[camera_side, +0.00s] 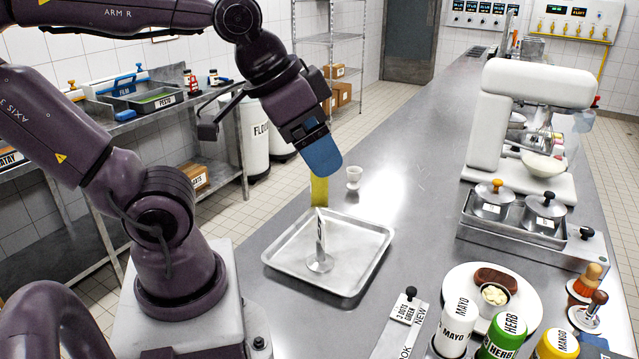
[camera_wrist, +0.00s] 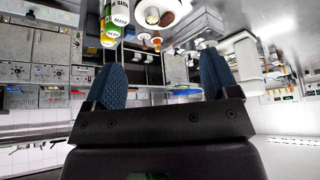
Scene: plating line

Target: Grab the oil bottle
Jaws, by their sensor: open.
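No bottle with a readable oil label shows. A narrow yellow upright shape (camera_side: 319,191) stands at the back edge of the metal tray (camera_side: 277,256), just below my gripper (camera_side: 326,170) in the side view; I cannot tell whether it is the oil bottle. My gripper's blue fingers point down above it. In the wrist view my gripper (camera_wrist: 161,62) has its two blue fingers well apart, with nothing held between them. Squeeze bottles stand at the lower right of the side view: white MAYO (camera_side: 456,328), green HERB (camera_side: 503,337) and yellow MANGO (camera_side: 557,346).
A thin white card on a round base (camera_side: 320,263) stands in the tray. A small white cup (camera_side: 353,177) is behind it. A plate with a brown patty (camera_side: 496,277), lidded pots (camera_side: 491,203) and a white mixer (camera_side: 499,125) line the right. The counter's middle is clear.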

